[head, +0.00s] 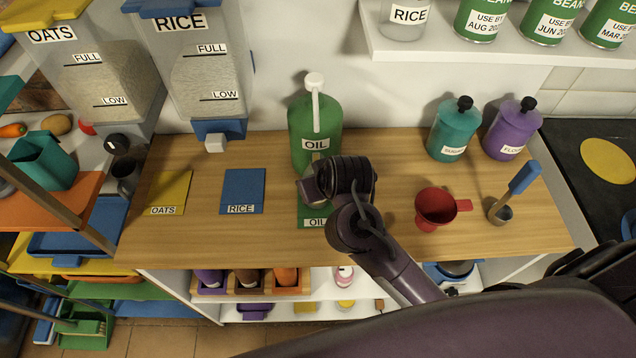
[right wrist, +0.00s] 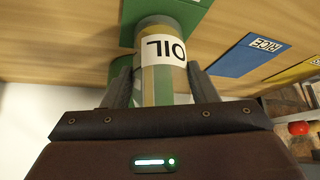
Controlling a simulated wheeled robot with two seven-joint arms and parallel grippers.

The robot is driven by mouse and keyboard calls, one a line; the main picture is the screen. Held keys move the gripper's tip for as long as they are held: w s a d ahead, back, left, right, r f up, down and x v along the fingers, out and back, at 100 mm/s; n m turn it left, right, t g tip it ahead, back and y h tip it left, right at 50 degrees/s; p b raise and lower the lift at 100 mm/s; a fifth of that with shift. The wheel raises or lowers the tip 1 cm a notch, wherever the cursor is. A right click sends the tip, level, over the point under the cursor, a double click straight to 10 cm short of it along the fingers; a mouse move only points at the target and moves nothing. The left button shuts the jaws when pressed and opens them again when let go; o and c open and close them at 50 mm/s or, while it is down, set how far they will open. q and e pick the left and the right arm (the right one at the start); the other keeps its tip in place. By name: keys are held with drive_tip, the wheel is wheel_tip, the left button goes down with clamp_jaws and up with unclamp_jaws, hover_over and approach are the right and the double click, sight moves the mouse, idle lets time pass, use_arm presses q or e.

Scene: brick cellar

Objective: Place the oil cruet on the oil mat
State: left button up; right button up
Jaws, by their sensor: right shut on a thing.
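My right gripper (right wrist: 158,76) is shut on the oil cruet (right wrist: 163,50), a see-through cylinder with a white OIL label and yellowish and green tones inside. A finger lies on each side of it. In the head view my right wrist (head: 345,180) hides most of the cruet. The green oil mat (head: 312,221) lies on the counter below and in front of the gripper, partly covered. In the right wrist view the mat (right wrist: 190,10) shows behind the cruet's far end. I cannot tell whether the cruet touches it. My left gripper is out of view.
A large green OIL jug (head: 303,125) stands close behind the gripper. The blue RICE mat (head: 242,190) and yellow OATS mat (head: 170,190) are bare at left.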

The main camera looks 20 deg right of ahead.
drive_tip(key=shift+s+f, duration=0.15)
drive_tip(key=o, duration=1)
drive_tip(key=shift+r, duration=0.35)
drive_tip(key=shift+p+v, duration=1)
drive_tip(key=shift+v, duration=4.85)
